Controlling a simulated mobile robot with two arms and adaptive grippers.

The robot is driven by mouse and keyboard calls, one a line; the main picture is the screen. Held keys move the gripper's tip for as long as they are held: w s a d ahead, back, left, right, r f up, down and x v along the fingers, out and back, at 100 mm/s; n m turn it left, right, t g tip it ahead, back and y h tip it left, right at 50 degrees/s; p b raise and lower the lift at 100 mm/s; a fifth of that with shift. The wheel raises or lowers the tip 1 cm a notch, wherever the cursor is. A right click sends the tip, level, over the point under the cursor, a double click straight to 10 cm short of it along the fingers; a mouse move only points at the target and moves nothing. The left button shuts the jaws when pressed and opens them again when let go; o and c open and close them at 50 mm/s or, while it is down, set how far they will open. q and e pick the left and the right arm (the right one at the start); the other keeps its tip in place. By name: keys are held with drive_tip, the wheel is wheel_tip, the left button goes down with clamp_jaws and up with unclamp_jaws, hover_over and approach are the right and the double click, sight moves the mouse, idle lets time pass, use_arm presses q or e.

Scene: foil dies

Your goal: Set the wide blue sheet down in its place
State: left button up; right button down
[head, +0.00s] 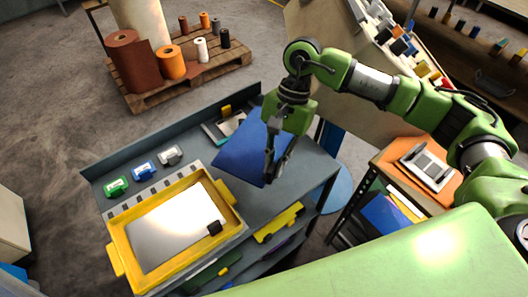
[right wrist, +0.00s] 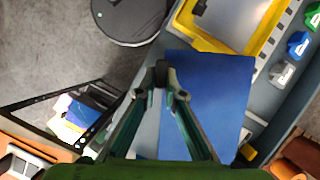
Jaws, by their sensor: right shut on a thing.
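The wide blue sheet (head: 250,150) hangs from my right gripper (head: 279,168) over the right part of the grey bench in the head view. In the right wrist view the blue sheet (right wrist: 207,100) lies beyond the fingers, its near edge by the fingertips of my right gripper (right wrist: 163,80). The right gripper is shut on the sheet's edge. I cannot tell whether the sheet touches the bench. The yellow frame (head: 228,215) with a bright silver plate (head: 172,228) is left of the sheet. My left gripper is not in view.
Green, blue and grey small blocks (head: 143,170) stand along the back of the bench (head: 262,207). A grey and green item (head: 222,130) lies behind the sheet. An orange-topped stand (head: 402,152) is at the right. A pallet (head: 190,78) with rolls stands at the back.

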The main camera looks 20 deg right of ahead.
sight(263, 167)
drive_tip(key=m, duration=0.1)
drive_tip(key=w+m, duration=0.1)
drive_tip(key=a+m+t+y, duration=0.1)
drive_tip(key=shift+w+f+p, duration=0.35)
drive_tip(key=shift+w, duration=0.05)
drive_tip(key=shift+w+d+f+m+t, duration=0.1)
drive_tip(key=shift+w+f+m+t, duration=0.25)
drive_tip(key=shift+m, duration=0.55)
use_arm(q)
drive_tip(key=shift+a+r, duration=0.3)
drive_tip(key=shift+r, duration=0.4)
use_arm(e)
drive_tip(key=shift+w, duration=0.15)
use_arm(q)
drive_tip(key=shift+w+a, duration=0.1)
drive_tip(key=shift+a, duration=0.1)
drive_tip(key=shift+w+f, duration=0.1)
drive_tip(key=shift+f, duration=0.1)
